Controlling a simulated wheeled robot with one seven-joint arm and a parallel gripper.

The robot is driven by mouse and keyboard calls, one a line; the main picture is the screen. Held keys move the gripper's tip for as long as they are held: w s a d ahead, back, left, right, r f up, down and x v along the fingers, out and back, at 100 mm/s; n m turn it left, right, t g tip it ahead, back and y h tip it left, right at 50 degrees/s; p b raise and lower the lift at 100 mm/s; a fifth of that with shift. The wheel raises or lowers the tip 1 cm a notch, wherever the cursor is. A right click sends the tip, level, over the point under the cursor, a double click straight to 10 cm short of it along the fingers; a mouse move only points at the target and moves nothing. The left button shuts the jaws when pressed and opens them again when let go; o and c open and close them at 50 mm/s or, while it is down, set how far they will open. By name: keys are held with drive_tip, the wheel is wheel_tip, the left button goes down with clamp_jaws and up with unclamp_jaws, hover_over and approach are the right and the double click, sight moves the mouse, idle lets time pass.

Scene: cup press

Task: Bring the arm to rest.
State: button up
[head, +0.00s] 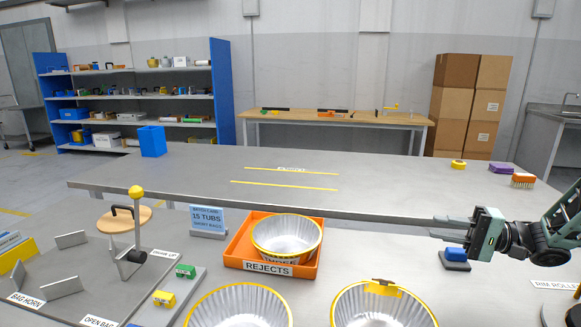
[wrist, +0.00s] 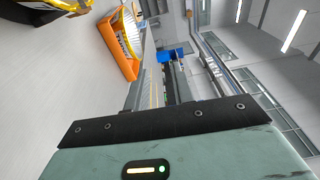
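My gripper (head: 441,228) is at the right in the head view, held level over the near side of the grey table and pointing left. Its two fingers are apart with nothing between them. My arm reaches in from the right edge. In the wrist view my gripper's pale green body and dark bar fill the bottom, with the room lying sideways beyond. The blue block on a dark base (head: 455,257) is just below my gripper in the head view; whether they touch I cannot tell.
The orange REJECTS tray (head: 233,258) holds a metal tub (head: 287,236). Two more tubs (head: 240,306) (head: 384,305) stand in front. A lever with a yellow knob (head: 136,192) stands at left.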

drive_tip(key=w+t+h, duration=0.5)
drive_tip(key=w+h, duration=0.1)
drive_tip(key=h, duration=0.3)
drive_tip(key=s+a+f+n+g+h, duration=0.1)
drive_tip(key=s+n+g+h, duration=0.5)
drive_tip(key=s, duration=2)
drive_tip(key=s+a+f+n+g+h+b, duration=0.1)
drive_tip(key=s+a+f+n+g+b, duration=0.1)
drive_tip(key=s+a+f+b, duration=0.3)
drive_tip(key=s+a+f+n+g+b, duration=0.1)
drive_tip(key=s+a+n+b, duration=0.15)
drive_tip(key=a, duration=0.45)
drive_tip(key=s+a+f+n+g+h+b, duration=0.1)
drive_tip(key=s+a+f+g+b, duration=0.15)
drive_tip(key=s+a, duration=0.3)
wheel_tip(320, 180, up, 19)
drive_tip(key=p, duration=1.9)
drive_tip(key=shift+a+r, duration=0.15)
drive_tip(key=shift+a, duration=0.25)
